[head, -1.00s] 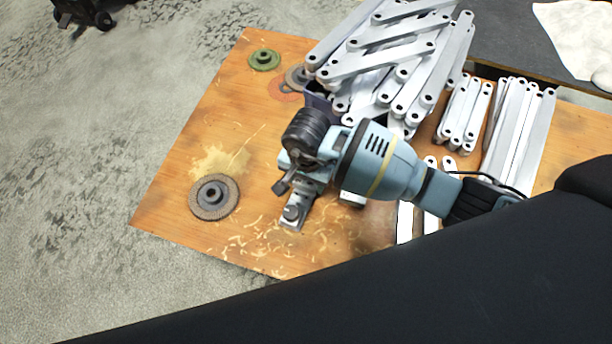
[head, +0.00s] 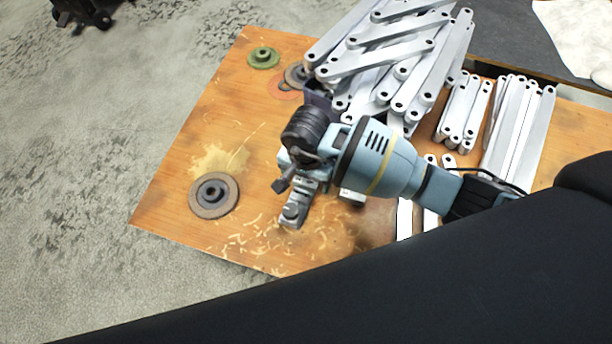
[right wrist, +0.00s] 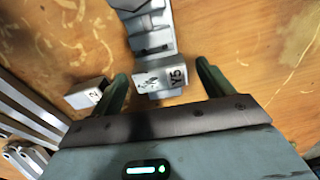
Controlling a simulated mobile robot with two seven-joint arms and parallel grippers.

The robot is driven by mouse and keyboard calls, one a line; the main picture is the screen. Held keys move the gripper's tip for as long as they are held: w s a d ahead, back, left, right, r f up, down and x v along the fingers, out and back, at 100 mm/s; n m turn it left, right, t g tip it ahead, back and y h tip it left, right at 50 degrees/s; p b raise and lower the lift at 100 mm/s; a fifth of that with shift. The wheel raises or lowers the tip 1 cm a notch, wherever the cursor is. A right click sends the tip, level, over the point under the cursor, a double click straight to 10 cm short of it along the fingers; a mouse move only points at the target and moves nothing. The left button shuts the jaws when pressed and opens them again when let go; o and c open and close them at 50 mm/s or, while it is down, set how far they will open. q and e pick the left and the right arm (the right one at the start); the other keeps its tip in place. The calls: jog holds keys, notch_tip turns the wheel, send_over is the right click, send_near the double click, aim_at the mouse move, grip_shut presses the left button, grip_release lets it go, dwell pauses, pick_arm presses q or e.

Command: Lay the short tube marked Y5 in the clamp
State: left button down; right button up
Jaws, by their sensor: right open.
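The short tube marked Y5 (right wrist: 172,78) is a pale grey metal piece with its marked end towards me in the right wrist view. It lines up with the grey clamp (right wrist: 145,30) and seems to lie in it; the contact is hard to see. The clamp (head: 294,211) also shows in the head view, just below the gripper. My right gripper (right wrist: 162,70) is open, one finger on each side of the tube with gaps between. In the head view the right gripper (head: 308,183) hides most of the tube. My left gripper is not seen.
Another short piece (right wrist: 91,93) lies close beside the left finger. Bracket bars (head: 520,130) and a large bracket pile (head: 385,55) cover the table's back and right. A grinding disc (head: 213,195) and a green disc (head: 263,58) lie left. Shavings litter the front.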

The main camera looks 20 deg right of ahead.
notch_tip(320, 180, up, 6)
jog(key=shift+w+r+p, duration=0.1)
jog(key=shift+r+p, duration=0.1)
jog(key=shift+p, duration=0.6)
jog(key=shift+r, duration=0.65)
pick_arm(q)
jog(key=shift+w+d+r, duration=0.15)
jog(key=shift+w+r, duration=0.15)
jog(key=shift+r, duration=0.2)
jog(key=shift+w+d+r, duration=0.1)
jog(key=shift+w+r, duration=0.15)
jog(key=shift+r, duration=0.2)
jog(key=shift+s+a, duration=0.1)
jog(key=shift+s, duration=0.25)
